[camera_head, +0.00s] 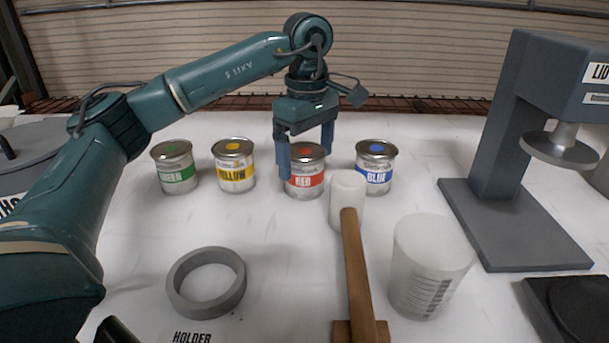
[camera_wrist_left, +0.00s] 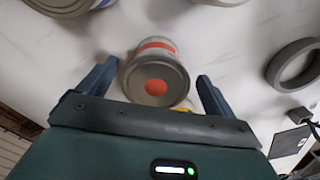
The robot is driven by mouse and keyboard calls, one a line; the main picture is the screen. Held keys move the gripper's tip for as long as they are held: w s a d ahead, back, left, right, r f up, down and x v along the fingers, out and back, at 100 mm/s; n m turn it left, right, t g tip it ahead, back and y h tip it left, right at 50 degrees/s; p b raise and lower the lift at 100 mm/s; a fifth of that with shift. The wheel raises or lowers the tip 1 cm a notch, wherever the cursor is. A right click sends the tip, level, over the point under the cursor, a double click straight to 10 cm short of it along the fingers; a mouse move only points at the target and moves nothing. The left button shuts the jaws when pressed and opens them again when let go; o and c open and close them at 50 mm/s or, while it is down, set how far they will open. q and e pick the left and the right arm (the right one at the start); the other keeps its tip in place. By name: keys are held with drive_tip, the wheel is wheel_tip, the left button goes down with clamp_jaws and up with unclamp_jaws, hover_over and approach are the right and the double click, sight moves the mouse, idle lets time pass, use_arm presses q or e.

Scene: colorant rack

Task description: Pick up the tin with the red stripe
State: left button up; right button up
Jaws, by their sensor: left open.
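The tin with the red stripe (camera_head: 305,181) stands upright on the white table, in the row between the yellow and blue tins. It has a red dot on its lid and also shows in the left wrist view (camera_wrist_left: 154,78). My left gripper (camera_head: 306,166) is open and points down, with one finger on each side of this tin near its upper part. In the left wrist view the tin lies between the open fingers of the left gripper (camera_wrist_left: 154,76), with visible space at both sides. My right gripper is not in view.
The yellow tin (camera_head: 234,170) and green tin (camera_head: 175,170) stand to the left, the blue tin (camera_head: 376,172) to the right. A mallet (camera_head: 354,260), a clear beaker (camera_head: 429,270) and a grey ring (camera_head: 180,292) are nearer. A grey lid press (camera_head: 495,130) stands at right.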

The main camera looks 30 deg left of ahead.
sight(306, 175)
use_arm(q)
drive_tip(key=f, duration=0.5)
drive_tip(key=shift+w+a+f, duration=0.15)
drive_tip(key=shift+w+a, duration=0.05)
drive_tip(key=shift+a, duration=0.05)
drive_tip(key=c, duration=1.2)
drive_tip(key=shift+r+p, duration=0.3)
drive_tip(key=shift+r, duration=4.7)
